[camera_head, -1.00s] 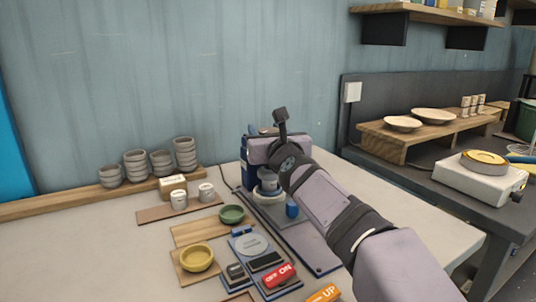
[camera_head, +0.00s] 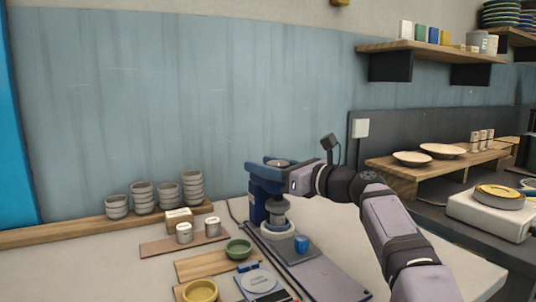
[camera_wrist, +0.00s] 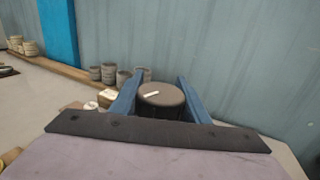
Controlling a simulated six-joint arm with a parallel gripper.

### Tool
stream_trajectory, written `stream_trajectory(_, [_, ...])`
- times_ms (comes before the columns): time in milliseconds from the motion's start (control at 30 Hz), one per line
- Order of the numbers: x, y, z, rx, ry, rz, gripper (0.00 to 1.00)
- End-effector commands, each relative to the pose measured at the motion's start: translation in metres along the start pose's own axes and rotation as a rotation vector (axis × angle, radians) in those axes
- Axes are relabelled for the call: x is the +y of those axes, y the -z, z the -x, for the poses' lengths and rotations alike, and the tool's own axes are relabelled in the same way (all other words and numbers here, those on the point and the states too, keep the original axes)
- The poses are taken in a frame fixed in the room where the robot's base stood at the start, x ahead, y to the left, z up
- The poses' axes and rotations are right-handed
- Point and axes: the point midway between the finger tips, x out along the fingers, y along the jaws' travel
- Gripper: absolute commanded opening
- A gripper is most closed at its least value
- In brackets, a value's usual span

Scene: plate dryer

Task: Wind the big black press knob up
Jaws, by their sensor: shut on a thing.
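The black press knob (camera_wrist: 162,96) is a round dark knob with a small white mark on top. It sits between the two blue fingers of my gripper (camera_wrist: 161,92) in the wrist view, and the gripper is shut on it. In the head view, my gripper (camera_head: 275,165) reaches in level from the right at the top of the blue press (camera_head: 257,205). The knob is mostly hidden by the fingers there. Below it, the press's grey round ram (camera_head: 278,207) stands over a pale round base (camera_head: 277,240).
A small blue block (camera_head: 301,244) is at the press's front right. A green bowl (camera_head: 238,249) and yellow bowl (camera_head: 201,291) stand left on boards. Stacked grey cups (camera_head: 168,195) line the back shelf. The grey-blue wall (camera_head: 190,100) rises behind.

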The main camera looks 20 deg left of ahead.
Motion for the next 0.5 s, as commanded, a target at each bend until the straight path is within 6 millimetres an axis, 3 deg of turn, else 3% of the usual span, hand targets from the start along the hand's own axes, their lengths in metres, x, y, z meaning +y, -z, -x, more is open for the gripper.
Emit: stream_trajectory(500, [0.0078, -0.0055, 0.0001, 0.005, -0.241, -0.002, 0.19])
